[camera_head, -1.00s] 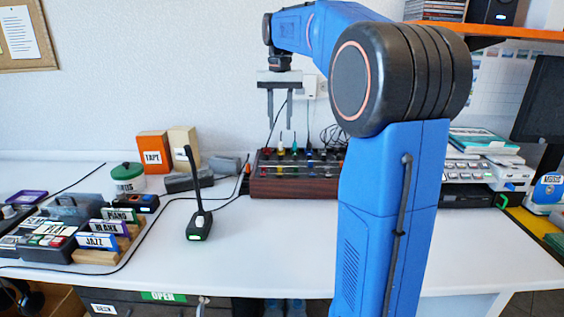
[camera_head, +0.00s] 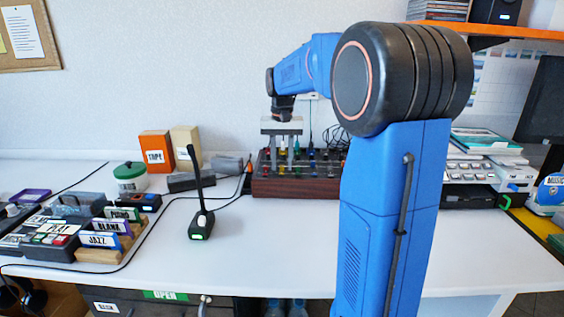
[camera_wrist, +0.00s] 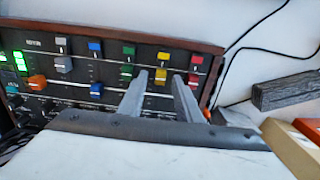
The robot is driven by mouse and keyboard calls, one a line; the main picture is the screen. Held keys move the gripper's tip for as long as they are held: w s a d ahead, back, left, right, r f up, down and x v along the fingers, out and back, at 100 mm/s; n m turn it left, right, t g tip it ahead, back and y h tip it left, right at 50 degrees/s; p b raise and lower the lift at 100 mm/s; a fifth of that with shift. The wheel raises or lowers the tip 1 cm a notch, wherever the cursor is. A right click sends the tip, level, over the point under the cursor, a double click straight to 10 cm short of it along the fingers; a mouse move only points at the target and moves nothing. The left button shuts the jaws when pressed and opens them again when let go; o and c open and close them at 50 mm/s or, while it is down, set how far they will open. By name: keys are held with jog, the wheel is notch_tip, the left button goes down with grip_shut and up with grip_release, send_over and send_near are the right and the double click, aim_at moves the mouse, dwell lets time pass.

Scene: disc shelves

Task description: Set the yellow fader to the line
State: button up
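The mixer (camera_head: 295,188) is a dark wooden-sided box at the back of the desk, with a row of coloured faders. In the wrist view, the yellow fader (camera_wrist: 160,77) lies between the two fingertips of my gripper (camera_wrist: 161,80), with a narrow gap visible on each side. A yellow mark (camera_wrist: 163,53) sits above it in the picture. A pale line (camera_wrist: 80,84) runs across the panel; near the yellow fader my fingers partly hide it. My gripper (camera_head: 282,163) points down at the mixer in the head view, its fingers apart.
Green (camera_wrist: 126,72) and red (camera_wrist: 193,80) faders flank the yellow one closely. A black microphone (camera_head: 201,195) stands left of the mixer. A dark grey block (camera_wrist: 285,90) and cables lie beside the mixer. The front desk middle is clear.

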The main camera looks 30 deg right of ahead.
grip_shut()
jog(key=shift+w+d, duration=0.55)
jog(key=shift+w, duration=0.3)
jog(key=shift+w+d, duration=0.55)
jog(key=shift+w, duration=0.3)
grip_release()
notch_tip(320, 180, up, 17)
jog(key=shift+r, duration=0.2)
